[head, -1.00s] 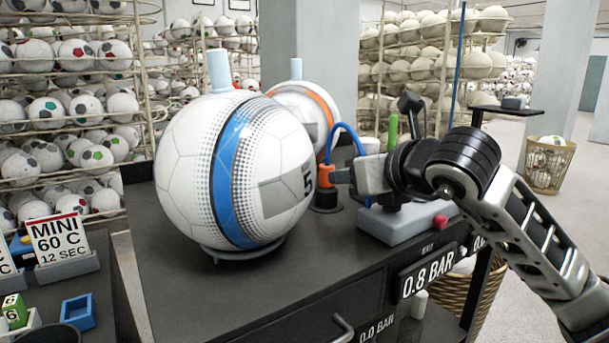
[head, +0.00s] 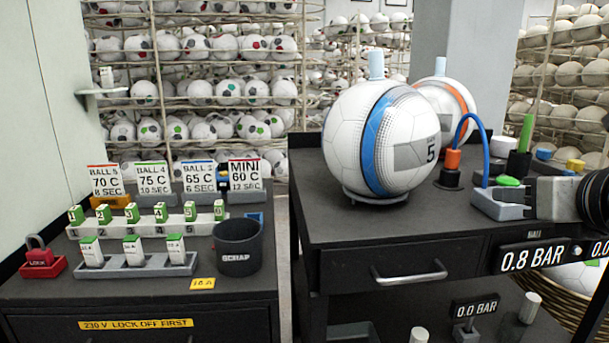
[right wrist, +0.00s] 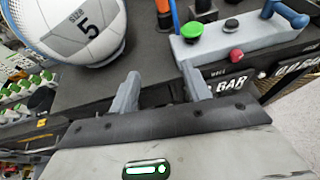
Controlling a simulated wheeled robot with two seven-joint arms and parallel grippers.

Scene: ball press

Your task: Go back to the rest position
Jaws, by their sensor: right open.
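My right gripper (head: 532,198) reaches in from the right edge of the head view, over the front right of the black bench (head: 335,229). In the right wrist view its two fingers (right wrist: 160,80) are apart with nothing between them. A large white size 5 ball (head: 353,148) with a blue band sits on a ring stand on the bench, apart from the gripper. A grey block (head: 492,204) with a green button (head: 508,181) lies close by the gripper; the wrist view shows this block (right wrist: 225,45) beyond the fingers. My left gripper is not in view.
An orange connector (head: 453,159) with a blue hose stands behind the block. A second ball (head: 455,105) is behind the first. At left, a lower bench holds sign cards, green-topped pieces, a scrap bin (head: 238,246) and a red padlock (head: 39,254).

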